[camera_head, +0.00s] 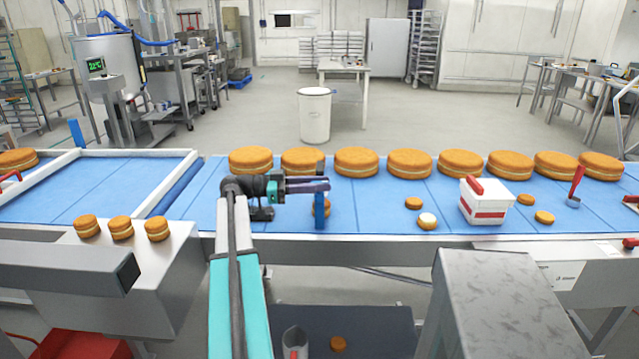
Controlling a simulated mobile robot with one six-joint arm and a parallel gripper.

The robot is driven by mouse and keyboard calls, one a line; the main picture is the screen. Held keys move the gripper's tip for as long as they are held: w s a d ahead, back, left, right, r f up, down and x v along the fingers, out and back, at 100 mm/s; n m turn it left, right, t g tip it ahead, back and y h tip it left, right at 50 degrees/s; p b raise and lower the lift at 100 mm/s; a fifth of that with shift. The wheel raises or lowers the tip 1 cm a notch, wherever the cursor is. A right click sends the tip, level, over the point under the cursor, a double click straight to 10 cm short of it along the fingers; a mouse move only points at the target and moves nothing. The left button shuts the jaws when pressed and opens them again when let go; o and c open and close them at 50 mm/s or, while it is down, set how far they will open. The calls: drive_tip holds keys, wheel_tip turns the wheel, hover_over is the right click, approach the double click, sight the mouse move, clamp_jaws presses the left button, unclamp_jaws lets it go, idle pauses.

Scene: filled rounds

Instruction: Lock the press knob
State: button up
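I cannot single out the press knob for certain. A white box with a red band (486,213) stands on the blue belt at the right, with a red lever (475,186) tilted on its top. Another red handle (577,180) stands upright on a blue-grey base farther right. A small red knob (630,242) shows at the right edge, partly cut off. My gripper (326,185) points right over the middle of the belt, well left of all of these. A blue upright piece (320,215) overlaps its fingertips; whether the fingers touch it or are apart is unclear.
Several large filled rounds (410,163) line the belt's far edge. Small rounds (428,221) lie around the white box. Three more sit on a grey ledge (165,262) at left. A grey metal block (495,300) rises in front.

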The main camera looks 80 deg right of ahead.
drive_tip(key=shift+s, duration=0.15)
clamp_jaws()
drive_tip(key=shift+d+f+m+y+b, duration=0.15)
drive_tip(key=shift+m+y+b, duration=0.35)
drive_tip(key=shift+y+b, duration=0.35)
drive_tip(key=shift+m+g+y, duration=0.3)
drive_tip(key=shift+y, duration=0.15)
unclamp_jaws()
